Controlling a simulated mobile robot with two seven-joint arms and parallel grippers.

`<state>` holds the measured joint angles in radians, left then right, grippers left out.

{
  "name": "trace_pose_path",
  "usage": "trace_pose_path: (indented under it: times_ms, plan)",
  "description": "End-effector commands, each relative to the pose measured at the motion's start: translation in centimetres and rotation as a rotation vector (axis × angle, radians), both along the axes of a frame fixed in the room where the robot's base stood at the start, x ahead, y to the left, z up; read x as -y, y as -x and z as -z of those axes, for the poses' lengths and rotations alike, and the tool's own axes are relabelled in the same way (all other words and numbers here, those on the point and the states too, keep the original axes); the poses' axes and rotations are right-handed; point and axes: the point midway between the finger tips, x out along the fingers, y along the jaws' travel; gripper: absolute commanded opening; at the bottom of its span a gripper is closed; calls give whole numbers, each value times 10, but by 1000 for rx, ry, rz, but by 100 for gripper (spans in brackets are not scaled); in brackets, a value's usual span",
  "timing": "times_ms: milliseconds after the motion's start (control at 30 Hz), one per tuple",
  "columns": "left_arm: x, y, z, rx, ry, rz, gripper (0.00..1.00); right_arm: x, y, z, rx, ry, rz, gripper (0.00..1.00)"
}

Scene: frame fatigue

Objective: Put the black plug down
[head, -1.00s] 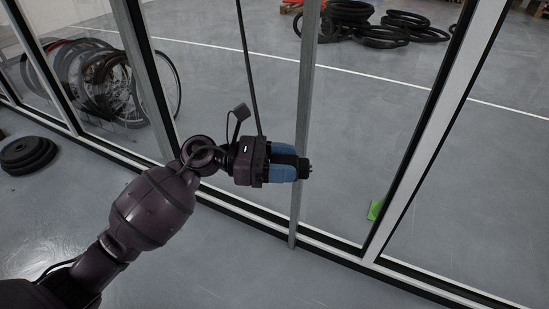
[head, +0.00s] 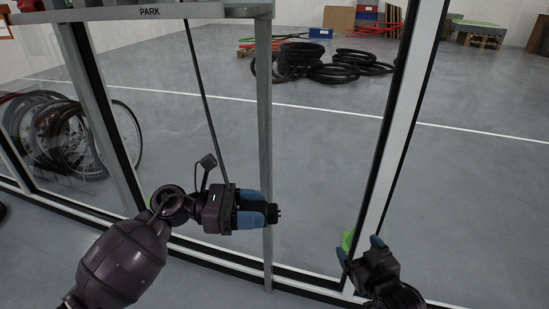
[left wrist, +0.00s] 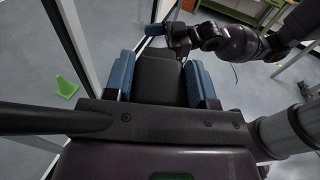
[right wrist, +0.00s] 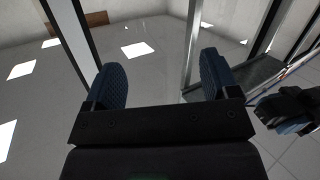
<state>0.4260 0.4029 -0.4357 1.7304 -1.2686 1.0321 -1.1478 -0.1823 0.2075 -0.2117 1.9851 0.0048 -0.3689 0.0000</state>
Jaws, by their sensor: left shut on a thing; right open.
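The black plug (head: 271,213) is held in my left gripper (head: 262,208) in the head view. Its pronged end sticks out to the right past the blue fingers. In the left wrist view the plug's dark body (left wrist: 160,78) fills the space between the fingers. My left gripper also shows at the right edge of the right wrist view (right wrist: 288,110). My right gripper (head: 361,250) is open and empty, low at the right in the head view, apart from the plug. Its spread blue fingers show in the right wrist view (right wrist: 165,82).
A grey shelf or bar marked PARK (head: 150,12) is at the top left, with a grey upright post (head: 264,110) behind the plug. A thin black cable or rod (head: 205,90) runs up from my left gripper. Framed glass panels stand beyond. Black tyres (head: 330,68) lie on the floor behind.

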Motion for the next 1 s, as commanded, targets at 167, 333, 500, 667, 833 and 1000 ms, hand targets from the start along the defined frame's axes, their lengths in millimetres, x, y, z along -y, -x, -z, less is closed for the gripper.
trace_pose_path:
  times_ms: [167,333,500,667,833,1000]
  plan:
    - [0,0,0,0,0,0,22,-33,-40,-54,108,2,-89,81]
    - [0,0,0,0,0,0,22,-65,-68,-101,183,1,-176,81]
    - [0,0,0,0,0,0,22,-99,-89,-145,233,5,-265,81]
    - [0,0,0,0,0,0,22,-131,-103,-184,261,18,-350,81]
    - [0,0,0,0,0,0,22,-164,-112,-222,272,45,-441,81]
    - [0,0,0,0,0,0,22,-196,-116,-256,264,85,-531,81]
